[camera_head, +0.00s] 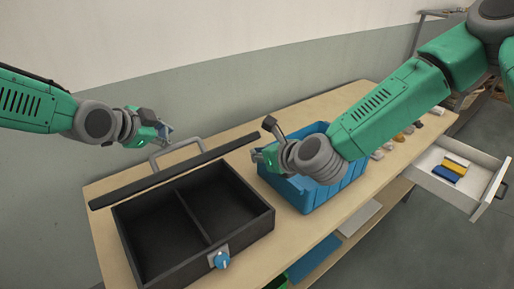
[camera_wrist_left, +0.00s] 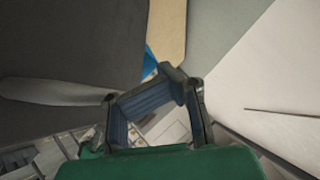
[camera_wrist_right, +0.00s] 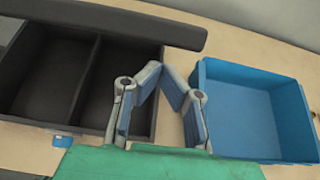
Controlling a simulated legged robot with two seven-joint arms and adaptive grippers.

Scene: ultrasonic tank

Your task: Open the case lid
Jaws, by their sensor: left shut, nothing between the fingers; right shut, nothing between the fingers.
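The black case (camera_head: 258,228) lies open on the table, its two empty compartments showing. Its lid (camera_head: 175,172) stands raised along the back, seen nearly edge-on as a long dark bar. A grey handle (camera_head: 153,158) is on the lid's far side. A blue knob (camera_head: 222,260) is on the case front. My left gripper (camera_head: 163,130) is shut and empty just behind the lid near the handle; the lid's dark face (camera_wrist_left: 70,45) fills the upper left of the left wrist view. My right gripper (camera_wrist_right: 162,68) is shut and empty above the gap between case and blue bin.
The blue bin (camera_wrist_right: 255,105) stands right of the case, partly hidden by my right arm in the head view. Small items (camera_head: 400,137) lie farther along the table. An open white drawer (camera_head: 433,183) holds yellow and blue pieces. A wall is behind the table.

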